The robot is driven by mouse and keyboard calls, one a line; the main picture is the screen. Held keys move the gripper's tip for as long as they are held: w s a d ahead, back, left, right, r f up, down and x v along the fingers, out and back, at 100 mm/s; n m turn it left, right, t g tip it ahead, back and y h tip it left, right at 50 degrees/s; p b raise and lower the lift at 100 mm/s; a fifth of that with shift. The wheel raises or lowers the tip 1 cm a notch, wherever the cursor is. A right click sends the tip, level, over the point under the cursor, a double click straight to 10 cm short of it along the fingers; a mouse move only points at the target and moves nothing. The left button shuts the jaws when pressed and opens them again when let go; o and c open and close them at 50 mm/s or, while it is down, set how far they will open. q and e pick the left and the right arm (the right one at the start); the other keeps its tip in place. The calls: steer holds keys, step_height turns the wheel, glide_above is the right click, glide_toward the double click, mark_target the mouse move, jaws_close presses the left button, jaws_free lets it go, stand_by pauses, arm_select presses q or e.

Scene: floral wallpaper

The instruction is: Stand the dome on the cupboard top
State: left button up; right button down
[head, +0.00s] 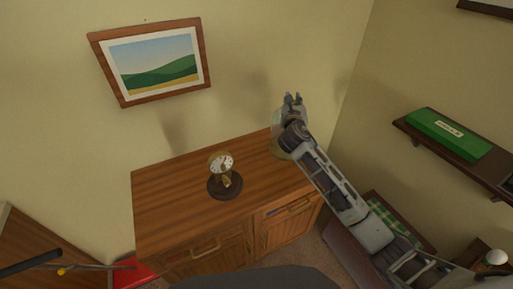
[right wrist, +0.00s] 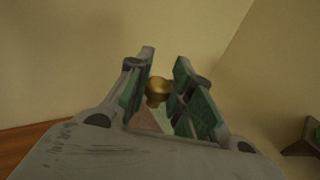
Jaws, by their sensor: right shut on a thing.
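My right gripper (head: 293,101) is raised over the back right part of the cupboard top, shut on the brass knob of the dome. The clear glass dome (head: 277,122) hangs below the fingers, partly hidden by my arm, with its brass-coloured rim (head: 282,154) lowest. I cannot tell its exact height above the wood. In the right wrist view, the round brass knob (right wrist: 157,90) sits between the two finger pads. The wooden cupboard's top (head: 165,195) is mostly bare. My left gripper is not in view.
A small brass clock (head: 221,164) on a dark round base (head: 225,187) stands uncovered on the cupboard, left of the dome. A framed picture (head: 153,62) hangs behind. A wall shelf (head: 484,165) with a green box (head: 447,133) is at right. The cupboard's left part is free.

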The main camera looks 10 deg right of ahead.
steer(key=shift+f, duration=3.15)
steer(key=shift+f+b, duration=0.3)
steer(key=shift+f, duration=1.5)
steer(key=c, duration=1.3)
jaws_free()
steer(key=shift+f, duration=0.15)
steer(key=shift+o, duration=0.2)
steer(key=v, duration=1.2)
steer(key=shift+b, duration=0.35)
